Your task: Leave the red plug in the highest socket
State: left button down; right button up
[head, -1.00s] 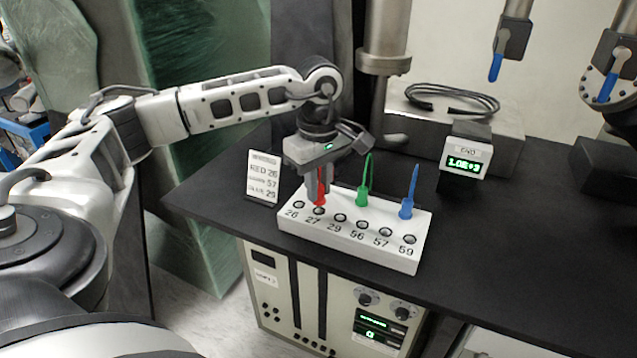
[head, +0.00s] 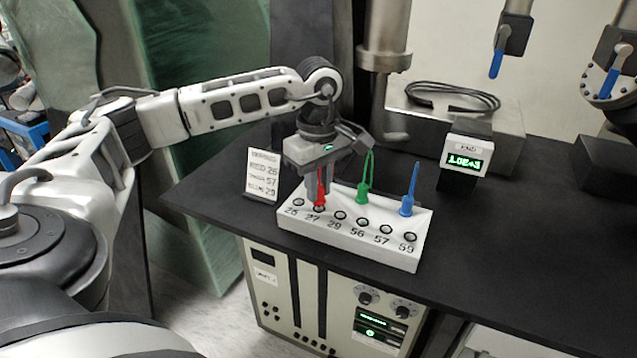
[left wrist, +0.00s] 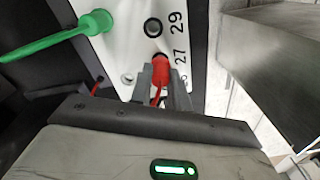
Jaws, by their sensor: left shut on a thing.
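The white socket block (head: 350,240) sits on the black bench with a front row of sockets marked 26, 27, 29, 56, 57 and 59. My left gripper (head: 319,190) is shut on the red plug (head: 320,195) and points down over the left end of the block. The plug's lower end is at or just above socket 27; I cannot tell whether it is in. In the left wrist view the red plug (left wrist: 160,68) sits between the fingers beside the 27 label. The green plug (head: 365,190) and blue plug (head: 407,203) stand upright at the back of the block.
A label card (head: 262,174) stands left of the block. A small display (head: 466,160) stands to the right, before a metal box with a coiled black cable (head: 452,98). A metal column (head: 385,40) rises behind. The bench right of the block is clear.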

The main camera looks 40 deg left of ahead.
pick_arm(q)
jog(key=shift+f, duration=0.2)
pick_arm(e)
jog(key=shift+s+f, duration=0.2)
jog(key=shift+f, duration=0.1)
pick_arm(q)
jog(key=shift+f+b, duration=0.5)
pick_arm(e)
jog(key=shift+f, duration=0.2)
pick_arm(q)
jog(key=c, duration=1.3)
grip_release()
jog(key=shift+o, duration=0.2)
notch_tip(320, 180, up, 16)
jog(key=p, duration=0.2)
pick_arm(e)
jog(key=shift+d+r, duration=0.15)
jog(key=shift+r, duration=0.55)
